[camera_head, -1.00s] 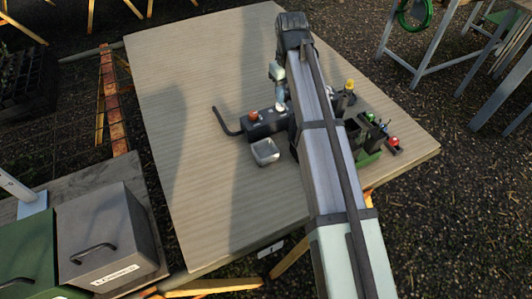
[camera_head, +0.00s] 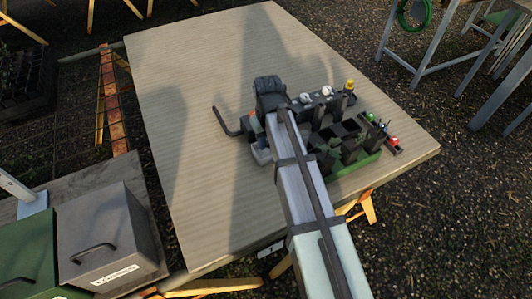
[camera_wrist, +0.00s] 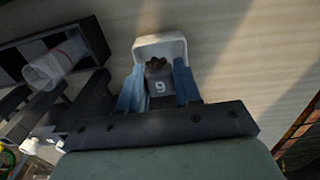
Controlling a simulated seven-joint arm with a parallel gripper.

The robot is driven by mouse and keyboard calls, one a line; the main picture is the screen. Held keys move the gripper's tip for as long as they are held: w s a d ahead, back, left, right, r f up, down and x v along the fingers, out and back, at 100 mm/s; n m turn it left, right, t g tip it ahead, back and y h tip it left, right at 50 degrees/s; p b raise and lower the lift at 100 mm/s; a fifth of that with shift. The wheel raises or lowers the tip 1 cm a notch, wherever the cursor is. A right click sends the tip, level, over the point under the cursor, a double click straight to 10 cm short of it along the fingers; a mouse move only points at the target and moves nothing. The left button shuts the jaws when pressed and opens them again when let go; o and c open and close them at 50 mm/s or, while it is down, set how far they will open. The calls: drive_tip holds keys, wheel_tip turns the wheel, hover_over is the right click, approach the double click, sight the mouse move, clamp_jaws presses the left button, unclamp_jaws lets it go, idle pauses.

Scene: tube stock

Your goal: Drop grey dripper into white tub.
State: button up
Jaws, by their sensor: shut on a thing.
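A dark rack (camera_wrist: 92,40) holding a translucent cup (camera_wrist: 55,65) lies left of the tub in the wrist view. In the head view, a green-based rack (camera_head: 355,162) stands right of my arm, and a black hooked handle (camera_head: 224,122) is left. The table's left side (camera_head: 190,140) is clear.

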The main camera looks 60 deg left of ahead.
drive_tip(key=shift+f, duration=2.2)
drive_tip(key=o, duration=1.1)
wheel_tip(320, 180, up, 14)
drive_tip(key=shift+f, duration=0.1)
